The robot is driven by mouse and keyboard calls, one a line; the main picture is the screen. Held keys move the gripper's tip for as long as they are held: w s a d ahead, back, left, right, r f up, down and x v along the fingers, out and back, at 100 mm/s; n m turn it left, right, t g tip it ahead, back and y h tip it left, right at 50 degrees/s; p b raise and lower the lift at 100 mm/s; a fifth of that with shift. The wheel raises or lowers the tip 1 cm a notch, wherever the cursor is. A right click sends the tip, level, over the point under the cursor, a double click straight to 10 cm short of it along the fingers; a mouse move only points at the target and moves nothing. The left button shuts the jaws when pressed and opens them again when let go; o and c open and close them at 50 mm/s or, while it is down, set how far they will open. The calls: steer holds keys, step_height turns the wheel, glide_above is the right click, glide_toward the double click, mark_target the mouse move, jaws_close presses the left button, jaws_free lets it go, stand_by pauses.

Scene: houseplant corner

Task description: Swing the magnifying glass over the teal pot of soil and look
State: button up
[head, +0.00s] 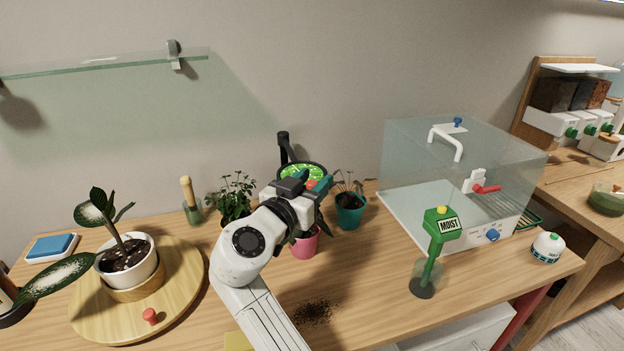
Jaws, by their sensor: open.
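The magnifying glass shows as a round lens (302,170) with a green, magnified look, on a black jointed stand (284,146) at the back of the table. The teal pot (350,217) stands to the right of the lens, with dark soil and a thin, drooping plant in it. My gripper (321,187) is open, in front of the lens and left of the teal pot. My wrist and gripper hide the lower part of the lens and stand. I cannot tell whether the fingers touch the magnifying glass.
A pink pot (304,244) stands just below my gripper, partly hidden. A leafy plant (236,193) is to the left. A clear glass box (405,155) and a green "MOIST" meter (438,231) stand to the right. Spilled soil (314,312) lies on the wooden table (375,285).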

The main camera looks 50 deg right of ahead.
steer(key=shift+c, duration=0.2)
jaws_close()
stand_by(0.4)
